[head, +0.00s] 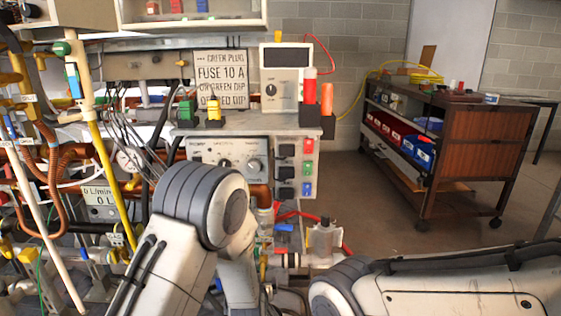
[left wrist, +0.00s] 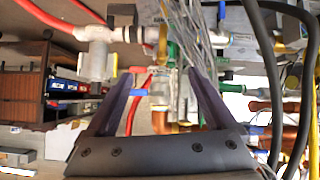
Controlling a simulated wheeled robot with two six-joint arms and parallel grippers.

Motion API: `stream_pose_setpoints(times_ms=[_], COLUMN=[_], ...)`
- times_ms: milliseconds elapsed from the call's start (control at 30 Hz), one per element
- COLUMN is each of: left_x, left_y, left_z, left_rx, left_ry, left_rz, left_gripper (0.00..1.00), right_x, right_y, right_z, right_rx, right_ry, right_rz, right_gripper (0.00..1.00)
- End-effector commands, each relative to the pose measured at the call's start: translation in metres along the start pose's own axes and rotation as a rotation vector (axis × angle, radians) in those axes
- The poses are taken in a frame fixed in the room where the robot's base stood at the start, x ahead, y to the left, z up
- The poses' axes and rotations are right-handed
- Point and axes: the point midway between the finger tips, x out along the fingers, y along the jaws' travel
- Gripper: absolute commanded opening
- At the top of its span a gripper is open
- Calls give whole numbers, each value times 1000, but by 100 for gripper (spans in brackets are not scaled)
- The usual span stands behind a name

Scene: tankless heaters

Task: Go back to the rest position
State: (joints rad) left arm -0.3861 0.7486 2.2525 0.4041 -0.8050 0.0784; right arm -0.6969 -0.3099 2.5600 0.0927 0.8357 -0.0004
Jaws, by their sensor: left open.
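My left gripper (left wrist: 161,76) shows in the left wrist view with its two dark fingers spread apart and nothing between them. Behind the fingers are white pipe fittings, wires and a blue-handled valve (left wrist: 153,93); I cannot tell how far off they are. In the head view my left arm (head: 190,225) rises in the lower middle before the heater bench, and its gripper is hidden. My right arm (head: 460,285) lies across the lower right, and its gripper is out of the picture.
Pipes, hoses and a yellow pole (head: 105,165) crowd the left. A control panel (head: 228,160) and a sign (head: 221,80) stand behind my left arm. A wheeled cart (head: 470,150) stands at the right. Floor (head: 360,215) between bench and cart is clear.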

Motion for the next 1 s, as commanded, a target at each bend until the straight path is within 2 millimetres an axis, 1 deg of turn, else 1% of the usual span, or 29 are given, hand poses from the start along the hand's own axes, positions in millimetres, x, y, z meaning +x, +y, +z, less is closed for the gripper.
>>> stream_pose_setpoints(times_ms=[33, 67, 100, 200, 300, 500, 800, 833, 1000], left_x=[-17, -27, -42, -77, -106, -154, -216, -222, -235], left_y=[-13, -20, -29, -50, -67, -94, -126, -129, -98], left_z=[-11, -12, -11, -6, 0, 14, 34, 36, 40], left_rx=[-6, -3, 5, 27, 48, 80, 114, 117, 198], left_ry=[-63, -109, -169, -298, -393, -530, -685, -700, -731], left_rz=[2, 3, 5, 4, -3, -24, -65, -69, -8], left_gripper=[89, 89, 89, 89, 89, 89, 89, 89, 89], right_x=[0, 0, 0, 0, 0, 0, 0, 0, 0], right_y=[0, 0, 0, 0, 0, 0, 0, 0, 0], right_z=[0, 0, 0, 0, 0, 0, 0, 0, 0], right_rx=[0, 0, 0, 0, 0, 0, 0, 0, 0], right_ry=[0, 0, 0, 0, 0, 0, 0, 0, 0], right_rz=[0, 0, 0, 0, 0, 0, 0, 0, 0], right_gripper=[0, 0, 0, 0, 0, 0, 0, 0, 0])
